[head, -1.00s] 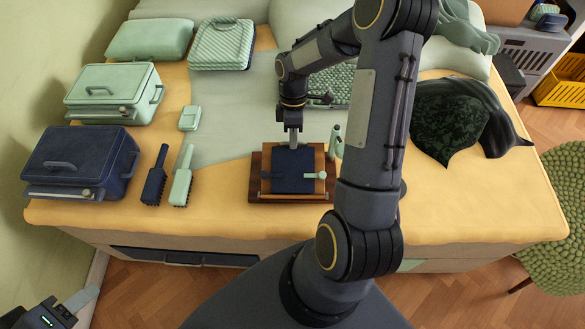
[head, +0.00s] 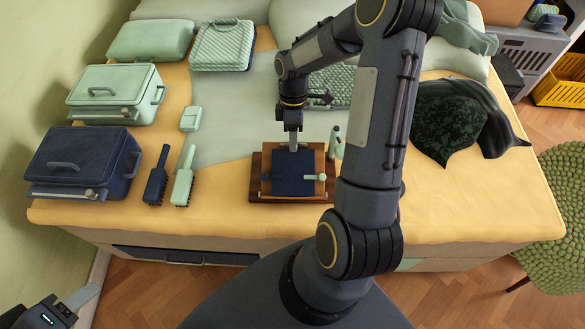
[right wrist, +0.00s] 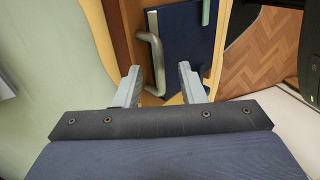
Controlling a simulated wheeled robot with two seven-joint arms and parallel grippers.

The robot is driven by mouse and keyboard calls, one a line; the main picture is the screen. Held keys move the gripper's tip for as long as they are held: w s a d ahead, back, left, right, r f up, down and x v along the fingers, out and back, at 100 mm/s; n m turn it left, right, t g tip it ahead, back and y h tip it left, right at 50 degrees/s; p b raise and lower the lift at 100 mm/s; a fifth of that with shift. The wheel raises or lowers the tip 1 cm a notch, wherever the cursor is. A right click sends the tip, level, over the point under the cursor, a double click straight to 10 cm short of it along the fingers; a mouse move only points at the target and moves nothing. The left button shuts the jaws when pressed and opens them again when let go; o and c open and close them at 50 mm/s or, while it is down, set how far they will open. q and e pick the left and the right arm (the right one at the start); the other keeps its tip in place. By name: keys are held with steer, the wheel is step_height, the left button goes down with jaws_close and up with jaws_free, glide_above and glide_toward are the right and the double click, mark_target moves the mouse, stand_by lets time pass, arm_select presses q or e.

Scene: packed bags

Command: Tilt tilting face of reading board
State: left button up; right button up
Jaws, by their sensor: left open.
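The reading board (head: 256,190) lies near the front edge of the bed, with a brown wooden base. Its tilting face (head: 291,180) is dark blue in a wooden frame, with a pale green clip at the right; it looks nearly flat. It also shows in the right wrist view (right wrist: 188,50), with a grey bar handle (right wrist: 153,48) at its edge. My right gripper (right wrist: 160,84) is open, its fingers on either side of the handle's near end with gaps. In the head view my right gripper (head: 293,147) is at the board's far edge. My left gripper (head: 72,303) is open, low at the left.
Two brushes (head: 156,176) (head: 183,178) lie left of the board. A navy case (head: 80,160) and a mint case (head: 113,92) stand further left. A pale green upright piece (head: 336,143) is at the board's right. Dark cloth (head: 447,115) lies right of my right arm.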

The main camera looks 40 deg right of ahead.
steer(key=shift+p+v, duration=1.75)
steer(key=shift+v, duration=0.95)
